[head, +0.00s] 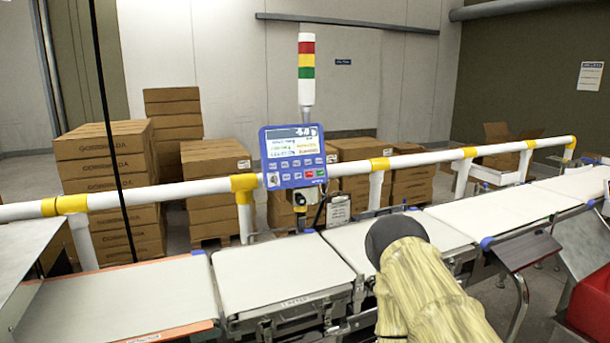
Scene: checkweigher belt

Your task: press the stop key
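A blue control panel (293,156) stands on a post behind the belt, with a lit screen (292,141) and rows of small keys below it. A red key (309,175) sits at its lower right, beside a green key (321,173); their labels are too small to read, so I take the red one as the stop key. My arm, in a tan sleeve with a dark rounded end, rises from the lower right over the belt, right of and apart from the panel. No gripper fingers show.
A white rail (155,194) with yellow joints runs behind the belts. A stack light (306,70) rises above the panel. A pale belt section (275,272) lies bare in front of it. Stacked cartons (105,160) stand behind the rail. A dark cable hangs at left.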

